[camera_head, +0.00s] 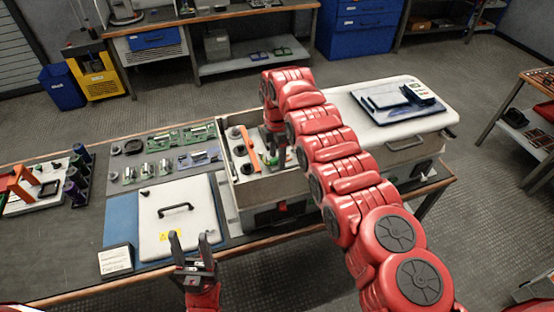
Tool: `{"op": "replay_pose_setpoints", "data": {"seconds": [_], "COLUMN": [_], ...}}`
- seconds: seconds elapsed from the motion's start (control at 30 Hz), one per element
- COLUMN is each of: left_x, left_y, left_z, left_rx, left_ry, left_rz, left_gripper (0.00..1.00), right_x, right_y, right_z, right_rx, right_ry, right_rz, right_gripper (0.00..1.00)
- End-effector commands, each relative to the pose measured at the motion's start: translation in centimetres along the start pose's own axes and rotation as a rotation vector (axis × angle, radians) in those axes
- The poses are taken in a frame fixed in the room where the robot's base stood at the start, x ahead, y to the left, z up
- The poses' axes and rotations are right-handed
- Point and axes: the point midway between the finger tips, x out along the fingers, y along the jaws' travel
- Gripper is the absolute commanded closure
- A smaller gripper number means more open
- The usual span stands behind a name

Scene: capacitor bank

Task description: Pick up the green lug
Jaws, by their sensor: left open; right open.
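A small green piece, which looks like the green lug (280,158), shows inside the open box (231,183) at the middle of the bench. My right gripper (276,150) points down into this box, right at the green piece. The gripper is open; its fingertips are partly hidden by the arm and are small, so I cannot tell whether they touch the piece. My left gripper (190,240) is open and empty, in front of the bench near the white lid panel.
An orange bar (250,148) and round dark parts lie in the box beside my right gripper. A white lid panel with a black handle (176,210) lies to its left. Green circuit boards (183,137) lie behind that. A white-topped unit (365,122) stands at right.

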Motion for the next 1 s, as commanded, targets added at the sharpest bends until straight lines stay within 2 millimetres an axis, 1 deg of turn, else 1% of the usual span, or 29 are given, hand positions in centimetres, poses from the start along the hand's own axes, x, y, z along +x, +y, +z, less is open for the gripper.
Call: {"op": "replay_pose_setpoints", "data": {"seconds": [0.03, 0.17, 0.2, 0.27, 0.3, 0.33, 0.77, 1.0], "left_x": [-0.02, -0.02, -0.02, -0.02, -0.02, -0.02, -0.03, -0.27], "left_y": [0.0, 0.0, 0.0, 0.0, 0.0, 0.0, 0.0, 0.01], "left_z": [0.0, 0.0, 0.0, 0.0, 0.0, 0.0, 0.0, 0.05], "left_rx": [0.0, 0.0, 0.0, 0.0, 0.0, 0.0, 0.0, 0.0], "left_ry": [0.0, 0.0, 0.0, 0.0, 0.0, 0.0, 0.0, 0.0], "left_rz": [0.0, 0.0, 0.0, 0.0, 0.0, 0.0, 0.0, 0.0], "left_gripper": [0.48, 0.48, 0.48, 0.48, 0.48, 0.48, 0.48, 0.48], "right_x": [0.02, 0.02, 0.02, 0.02, 0.02, 0.02, 0.0, -0.78], "right_y": [0.0, 0.0, -0.01, 0.0, -0.01, -0.01, -0.01, 0.2], "right_z": [-0.01, -0.01, -0.02, -0.02, -0.02, -0.03, -0.06, -0.85], "right_rx": [0.0, 0.0, -0.001, -0.001, -0.001, -0.001, -0.001, -0.003], "right_ry": [0.0, 0.0, 0.0, 0.0, 0.0, 0.0, 0.0, 0.0], "right_rz": [0.0, 0.0, 0.0, 0.0, -0.001, -0.001, -0.001, 0.0], "right_gripper": [0.48, 0.71, 0.79, 0.89, 0.97, 1.0, 1.0, 1.0]}}
